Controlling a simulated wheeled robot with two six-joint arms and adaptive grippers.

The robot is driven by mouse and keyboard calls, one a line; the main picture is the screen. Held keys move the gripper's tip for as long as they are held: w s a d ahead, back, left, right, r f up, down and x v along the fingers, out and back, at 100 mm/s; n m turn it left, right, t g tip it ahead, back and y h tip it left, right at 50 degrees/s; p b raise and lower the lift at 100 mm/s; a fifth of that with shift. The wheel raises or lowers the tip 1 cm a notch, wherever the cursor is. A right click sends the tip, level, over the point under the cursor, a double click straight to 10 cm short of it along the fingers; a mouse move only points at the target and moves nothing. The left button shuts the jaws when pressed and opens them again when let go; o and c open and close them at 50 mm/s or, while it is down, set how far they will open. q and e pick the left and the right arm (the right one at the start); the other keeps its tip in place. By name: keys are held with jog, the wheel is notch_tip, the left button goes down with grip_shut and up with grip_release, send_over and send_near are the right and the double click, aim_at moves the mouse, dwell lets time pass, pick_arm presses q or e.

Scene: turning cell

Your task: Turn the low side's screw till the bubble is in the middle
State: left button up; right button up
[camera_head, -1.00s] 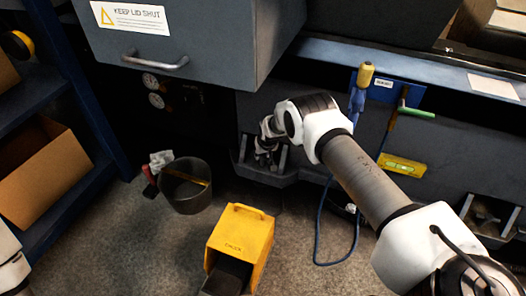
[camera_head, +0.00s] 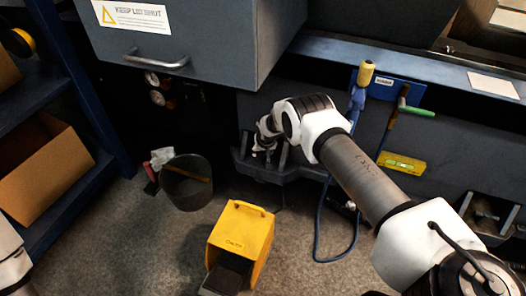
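A yellow spirit level (camera_head: 402,163) with a greenish vial is on the machine's dark front, right of my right arm. The bubble is too small to make out. A dark levelling foot bracket (camera_head: 262,173) is at the machine's base, left of centre. A second bracket (camera_head: 487,213) is at the right edge. My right gripper (camera_head: 264,151) is at the left bracket, over its recess. Its fingers are small and dark, and the screw there is hidden. I cannot tell whether they are closed on it. My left gripper is out of view.
A yellow box (camera_head: 240,240) and a dark bucket (camera_head: 186,190) stand on the floor before the machine. A blue hose (camera_head: 318,235) hangs near my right arm. A grey drawer-like cover (camera_head: 215,55) overhangs at upper left. Blue shelving (camera_head: 95,85) stands at left.

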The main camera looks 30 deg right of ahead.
jog(key=v, duration=1.2)
